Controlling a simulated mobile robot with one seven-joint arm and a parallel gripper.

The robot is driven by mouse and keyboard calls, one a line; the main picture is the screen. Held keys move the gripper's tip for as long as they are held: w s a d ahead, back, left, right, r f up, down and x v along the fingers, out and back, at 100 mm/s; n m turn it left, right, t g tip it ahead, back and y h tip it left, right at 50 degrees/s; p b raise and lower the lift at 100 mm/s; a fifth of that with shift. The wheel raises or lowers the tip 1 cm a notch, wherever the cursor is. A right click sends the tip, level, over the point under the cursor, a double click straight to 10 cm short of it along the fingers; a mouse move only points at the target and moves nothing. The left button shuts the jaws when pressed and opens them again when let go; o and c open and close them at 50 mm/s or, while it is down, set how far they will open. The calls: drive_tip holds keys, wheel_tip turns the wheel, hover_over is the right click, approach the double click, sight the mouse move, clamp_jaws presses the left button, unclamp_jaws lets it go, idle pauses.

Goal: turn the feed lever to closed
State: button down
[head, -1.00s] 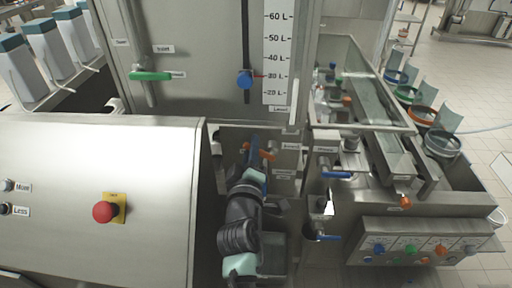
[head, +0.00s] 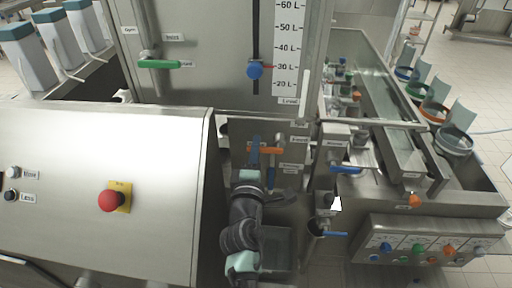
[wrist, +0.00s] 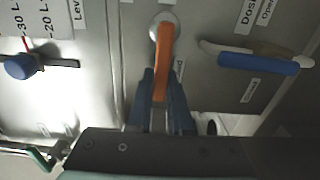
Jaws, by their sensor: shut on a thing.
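The feed lever appears to be the orange-handled lever (wrist: 164,55) on the steel panel in the wrist view. There its handle runs from a round pivot at the top down between the fingers. My gripper (wrist: 161,92) has its two dark blue fingers on either side of the handle's free end, shut on it. In the head view the orange lever (head: 269,151) lies about level in the recess beside the large steel housing. My gripper (head: 255,150) is at its left end, and the fingers partly cover it. A label beside the lever is partly hidden.
A blue lever (wrist: 258,63) is close to the right in the wrist view. A blue slider knob (wrist: 20,66) is at left. In the head view, a steel housing with a red button (head: 112,201) stands left of my arm. A green inlet lever (head: 160,64) is above.

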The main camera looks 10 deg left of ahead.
drive_tip(key=shift+f, duration=0.15)
drive_tip(key=c, duration=0.8)
unclamp_jaws()
drive_tip(key=s, duration=1.3)
